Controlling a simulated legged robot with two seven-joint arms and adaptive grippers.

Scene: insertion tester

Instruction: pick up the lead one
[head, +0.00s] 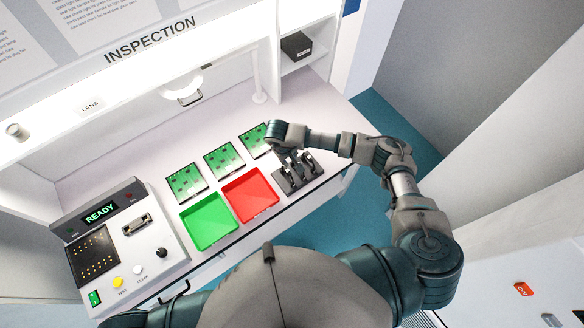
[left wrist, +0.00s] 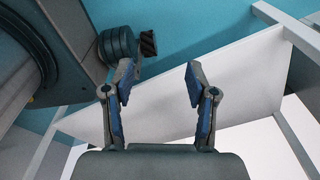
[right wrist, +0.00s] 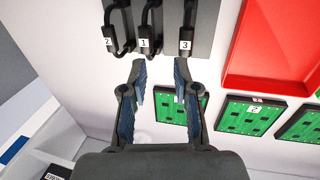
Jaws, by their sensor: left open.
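Three black leads hang in a dark grey holder (right wrist: 172,12), which shows in the head view right of the red tray (head: 300,182). In the right wrist view, lead one (right wrist: 145,30), tagged 1, is between lead two (right wrist: 117,25) at left and lead three (right wrist: 186,28) at right. My right gripper (right wrist: 160,75) is open and empty. Its fingertips appear just short of the leads, between the lines of leads one and three; I see no contact. My left gripper (left wrist: 158,80) is open and empty, away from the bench top, and does not show in the head view.
Three green boards stand in a row (head: 185,182), (head: 224,160), (head: 256,140), the last beside my right gripper. A red tray (head: 250,195) and green tray (head: 208,222) lie before them. A tester (head: 120,240) reading READY stands at left. A white panel (left wrist: 225,90) is near my left gripper.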

